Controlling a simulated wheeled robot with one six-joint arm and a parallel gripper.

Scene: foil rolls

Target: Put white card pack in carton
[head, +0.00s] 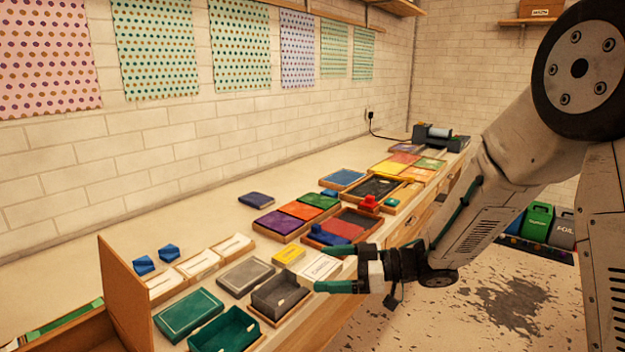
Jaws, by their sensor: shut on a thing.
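The white card pack (318,266), with dark lettering on its top, is between the two fingers of my gripper (322,268). My gripper is shut on the pack, low over the front edge of the bench. An open dark grey carton (280,297) stands just left of and nearer than the pack. An open green carton (226,332) stands further to the near left. I cannot tell which carton the task means. I cannot tell whether the pack's underside touches the bench.
A yellow pack (289,256) lies beside the white pack. Flat grey (246,276) and green (189,315) lids lie left of the cartons. Trays of coloured packs (297,213) fill the bench beyond. A brown upright panel (125,296) stands at the near left.

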